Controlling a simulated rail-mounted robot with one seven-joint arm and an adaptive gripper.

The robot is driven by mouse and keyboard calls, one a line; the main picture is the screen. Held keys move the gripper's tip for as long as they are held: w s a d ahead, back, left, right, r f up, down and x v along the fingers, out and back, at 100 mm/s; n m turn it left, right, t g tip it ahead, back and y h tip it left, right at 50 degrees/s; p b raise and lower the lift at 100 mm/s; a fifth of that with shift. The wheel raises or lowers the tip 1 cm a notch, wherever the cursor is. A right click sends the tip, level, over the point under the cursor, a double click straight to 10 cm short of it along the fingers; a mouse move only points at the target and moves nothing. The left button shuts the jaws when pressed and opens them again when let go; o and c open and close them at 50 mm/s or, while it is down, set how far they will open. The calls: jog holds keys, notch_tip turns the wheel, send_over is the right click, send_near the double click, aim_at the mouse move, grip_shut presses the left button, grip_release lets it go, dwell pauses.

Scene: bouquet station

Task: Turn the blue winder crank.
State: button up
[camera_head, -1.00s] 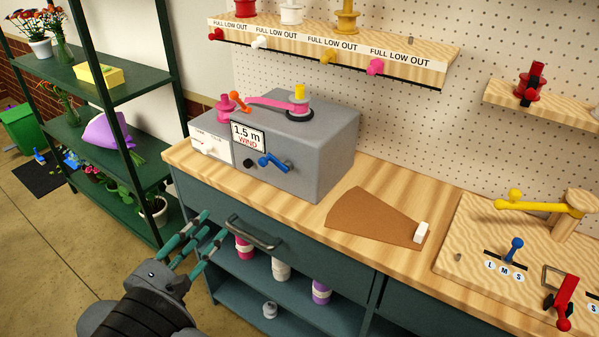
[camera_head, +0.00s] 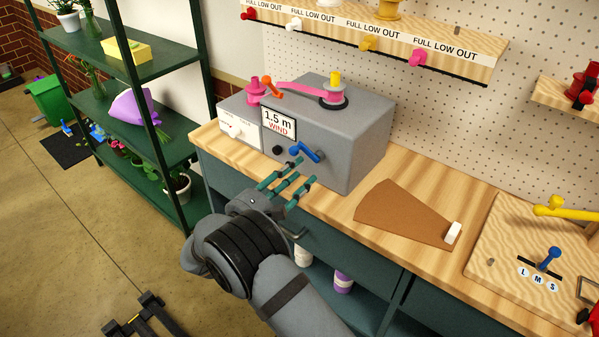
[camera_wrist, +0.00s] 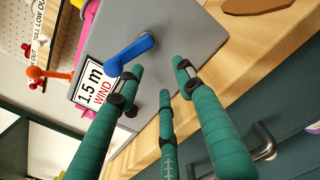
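The blue winder crank (camera_head: 305,152) sticks out from the front face of the grey winder box (camera_head: 350,155), beside a sign reading "1.5 m WIND" (camera_head: 279,124). My gripper (camera_head: 290,182) is just in front of and below the crank, its green fingers spread and open, with nothing between them. In the wrist view the crank (camera_wrist: 130,54) is just beyond the fingertips (camera_wrist: 158,80), and a gap seems to remain. A pink ribbon (camera_head: 300,88) runs on top of the box from a pink spool (camera_head: 256,90) to a take-up post with a yellow top (camera_head: 335,83).
A black knob (camera_head: 278,150) sits left of the crank. A brown fan-shaped board (camera_head: 400,212) lies on the wooden bench to the right, near a board with a blue lever (camera_head: 549,258). A drawer handle (camera_wrist: 264,142) is below my fingers. A green shelf stands left.

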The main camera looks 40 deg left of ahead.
jog(key=shift+w, duration=0.45)
jog(key=shift+c, duration=0.3)
jog(key=c, duration=0.8)
grip_shut()
jog(key=o, duration=0.9)
grip_release()
jog(key=shift+c, duration=0.2)
jog(key=shift+s, duration=0.15)
